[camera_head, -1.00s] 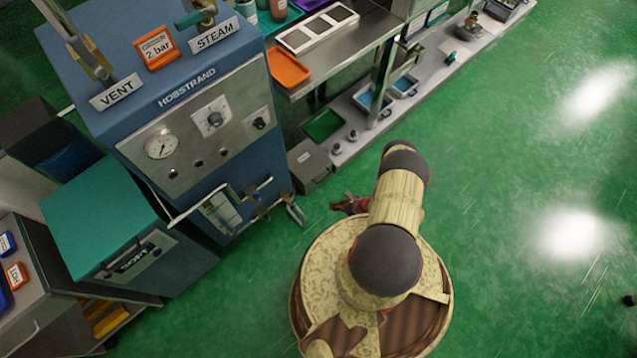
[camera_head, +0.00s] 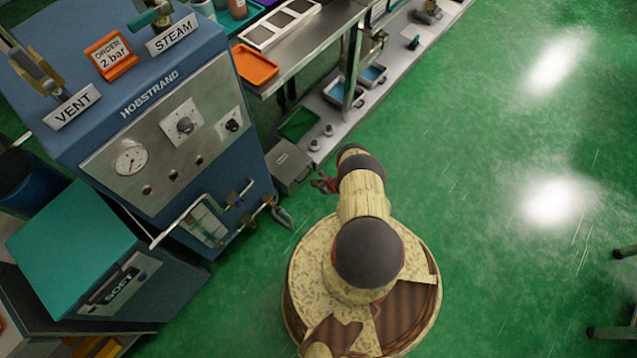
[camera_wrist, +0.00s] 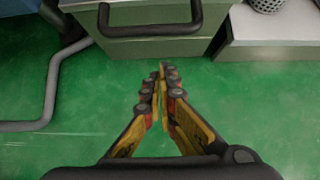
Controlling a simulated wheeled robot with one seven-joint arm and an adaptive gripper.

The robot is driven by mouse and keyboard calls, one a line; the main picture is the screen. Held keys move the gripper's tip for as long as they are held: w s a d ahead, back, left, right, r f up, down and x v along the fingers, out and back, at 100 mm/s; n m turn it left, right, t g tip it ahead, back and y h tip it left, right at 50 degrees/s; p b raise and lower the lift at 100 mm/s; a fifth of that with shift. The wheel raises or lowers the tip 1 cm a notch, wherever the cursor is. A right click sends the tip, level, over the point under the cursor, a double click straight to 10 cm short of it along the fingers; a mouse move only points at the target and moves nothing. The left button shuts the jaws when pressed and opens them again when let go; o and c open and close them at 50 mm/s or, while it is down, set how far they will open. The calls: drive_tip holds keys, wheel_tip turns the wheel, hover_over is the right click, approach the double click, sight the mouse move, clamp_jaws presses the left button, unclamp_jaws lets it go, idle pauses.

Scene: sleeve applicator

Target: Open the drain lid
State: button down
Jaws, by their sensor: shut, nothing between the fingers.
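A low grey box (camera_head: 290,166) with a small label on top stands on the floor beside the blue machine; I take it to be the drain with its lid. In the wrist view the grey-green box (camera_wrist: 160,47) shows at the top, with a dark bar handle (camera_wrist: 150,31) across it. My gripper (camera_wrist: 164,75) is shut and empty, its fingertips just short of the box in the picture and below the handle. In the head view my gripper (camera_head: 325,184) is small and partly hidden by my arm, to the lower right of the box.
The blue machine (camera_head: 215,120) stands to the left, with a bent metal pipe (camera_head: 282,216) low at its corner. That side shows a thick grey pipe (camera_wrist: 50,95) in the wrist view. A bench with a low shelf (camera_head: 345,125) runs behind the box.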

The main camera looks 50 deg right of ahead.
drive_tip(key=w+r, duration=0.1)
drive_tip(key=w+r+p, duration=0.1)
drive_tip(key=shift+a+r, duration=0.1)
drive_tip(key=shift+r, duration=0.25)
idle(0.5)
